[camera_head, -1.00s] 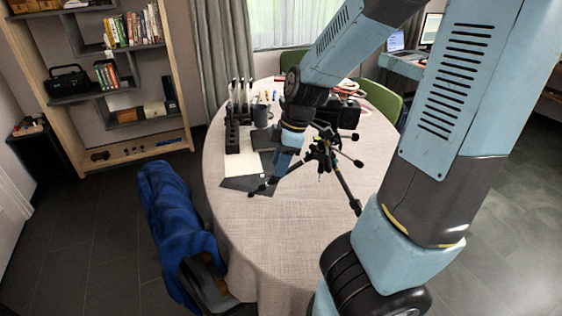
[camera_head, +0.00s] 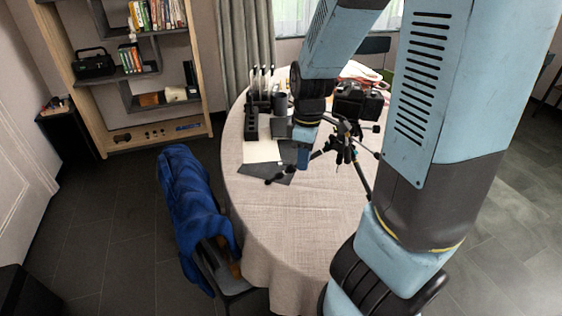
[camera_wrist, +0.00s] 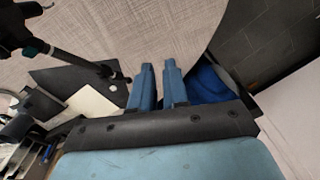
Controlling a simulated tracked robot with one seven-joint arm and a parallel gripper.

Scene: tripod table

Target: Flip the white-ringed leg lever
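The black tripod (camera_head: 345,150) stands on the round table (camera_head: 265,215), with its legs spread. One leg runs left to a foot (camera_head: 273,180) over a dark sheet. In the wrist view this leg (camera_wrist: 75,58), with a teal part near its upper end, lies left of the fingers. I cannot make out a white-ringed lever in any view. My gripper (camera_head: 303,163) is just left of the tripod's middle. In the wrist view my gripper (camera_wrist: 159,66) shows two blue fingers with a narrow empty gap, apart from the leg.
A dark rack (camera_head: 252,122), a cup (camera_head: 281,103) and a pale sheet (camera_head: 262,151) lie left of my gripper. A chair with a blue jacket (camera_head: 195,200) stands at the table's left edge. The front of the table is clear.

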